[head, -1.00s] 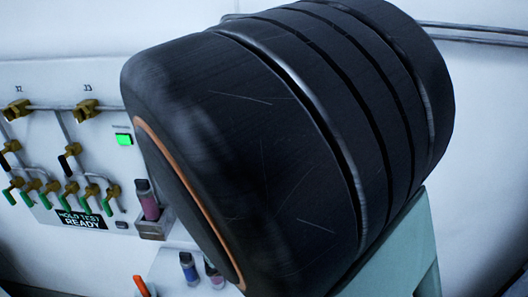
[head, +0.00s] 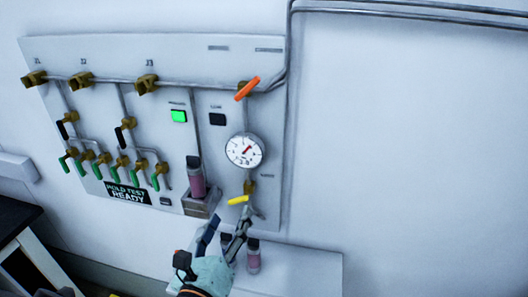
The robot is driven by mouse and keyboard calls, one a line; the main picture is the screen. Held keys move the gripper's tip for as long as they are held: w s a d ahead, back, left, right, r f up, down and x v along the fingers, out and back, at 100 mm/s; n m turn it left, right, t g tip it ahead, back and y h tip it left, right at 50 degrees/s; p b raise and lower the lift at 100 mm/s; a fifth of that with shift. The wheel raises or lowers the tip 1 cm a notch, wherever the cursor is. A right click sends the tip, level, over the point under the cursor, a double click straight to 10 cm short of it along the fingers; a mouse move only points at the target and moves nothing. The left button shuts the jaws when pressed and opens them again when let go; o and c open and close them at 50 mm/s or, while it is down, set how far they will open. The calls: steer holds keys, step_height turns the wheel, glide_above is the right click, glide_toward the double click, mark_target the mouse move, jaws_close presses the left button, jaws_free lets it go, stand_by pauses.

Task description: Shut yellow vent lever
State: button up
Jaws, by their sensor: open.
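The yellow vent lever (head: 238,200) sticks out to the left, nearly level, from a brass valve (head: 249,187) below the round gauge on the wall panel. My gripper (head: 232,216) is at the lower middle of the head view, fingers pointing up toward the lever. Its two dark fingers are apart, with nothing seen between them. The fingertips lie just below the lever in the picture; the right one overlaps the area under the valve. I cannot tell whether either finger touches the lever.
The white gauge (head: 244,150) and an orange lever (head: 247,88) sit above the valve. Several green-handled valves fill the panel's left side. A vial (head: 196,178) stands in a holder (head: 201,205) left of the lever. More vials (head: 253,256) stand on the white ledge (head: 305,272) behind my gripper.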

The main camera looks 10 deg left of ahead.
mark_target(237, 201)
steer(key=w, duration=0.6)
steer(key=shift+w+d, duration=0.3)
steer(key=shift+w, duration=0.1)
steer(key=c, duration=1.2)
steer(key=m, duration=0.2)
steer(key=shift+r+m, duration=0.2)
steer(key=shift+m, duration=0.2)
steer(key=shift+a+r+m+b, duration=0.15)
steer(key=shift+m+b, duration=0.15)
steer(key=shift+m, duration=0.5)
steer(key=shift+d+r+m+b, duration=0.15)
steer(key=shift+m+b, duration=0.1)
steer(key=shift+m, duration=0.55)
steer(key=shift+a, duration=0.1)
